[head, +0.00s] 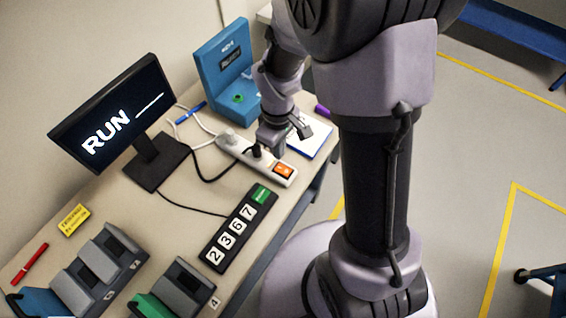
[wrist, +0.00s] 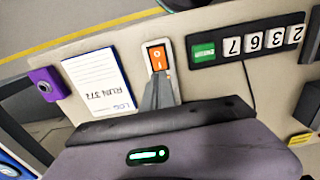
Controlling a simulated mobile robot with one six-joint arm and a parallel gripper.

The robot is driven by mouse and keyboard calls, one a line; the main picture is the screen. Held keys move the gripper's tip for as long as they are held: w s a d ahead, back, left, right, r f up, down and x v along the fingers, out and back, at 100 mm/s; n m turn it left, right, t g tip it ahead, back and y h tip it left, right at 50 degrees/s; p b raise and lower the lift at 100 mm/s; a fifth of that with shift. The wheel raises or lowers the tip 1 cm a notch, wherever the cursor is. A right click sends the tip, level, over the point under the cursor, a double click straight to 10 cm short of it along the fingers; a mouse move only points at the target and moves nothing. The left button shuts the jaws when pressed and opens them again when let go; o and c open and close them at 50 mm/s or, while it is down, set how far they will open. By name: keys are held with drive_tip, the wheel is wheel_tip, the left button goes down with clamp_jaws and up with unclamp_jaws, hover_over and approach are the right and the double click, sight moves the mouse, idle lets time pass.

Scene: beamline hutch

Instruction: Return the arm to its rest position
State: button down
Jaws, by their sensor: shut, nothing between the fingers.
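My arm reaches over the table in the head view. My gripper (head: 270,148) is shut and empty, pointing down at the white power strip (head: 236,147). In the wrist view its closed fingertips (wrist: 158,84) appear just beside the orange rocker switch (wrist: 157,57) of the strip. The switch also shows in the head view (head: 284,170), to the right of the gripper. I cannot tell whether the fingers touch the strip. No rest cradle for the arm is identifiable.
A monitor (head: 112,112) reads "RUN" with a line after it. A number keypad (head: 237,228), a blue stand (head: 226,72), a logbook (wrist: 100,80) and a purple object (wrist: 46,84) surround the strip. Grey devices (head: 98,262) stand at the front left. Floor at right is mostly clear.

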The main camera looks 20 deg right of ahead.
drive_tip(key=shift+r, duration=0.3)
